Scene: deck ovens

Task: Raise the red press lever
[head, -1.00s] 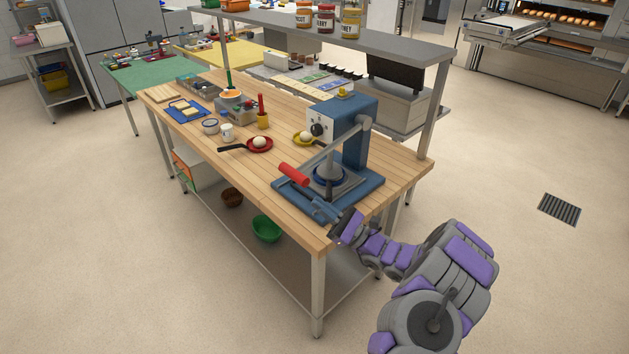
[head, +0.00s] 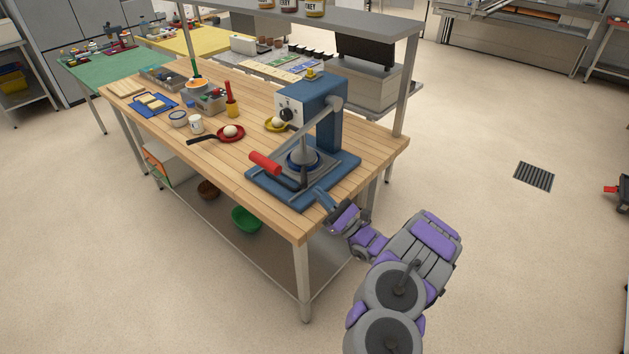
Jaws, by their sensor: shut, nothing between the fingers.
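The blue press (head: 325,110) stands at the near right end of the wooden table. Its grey lever arm slopes down from the pivot on the right side of the head to the red lever handle (head: 265,163). The handle sits low, over the front left part of the press base (head: 333,181). My gripper (head: 322,193) is shut and empty at the front right edge of the base, to the right of the handle and lower in the picture. A clear gap separates it from the handle. I cannot tell whether its tips touch the base.
A grey shelf (head: 320,22) runs above the table's back.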

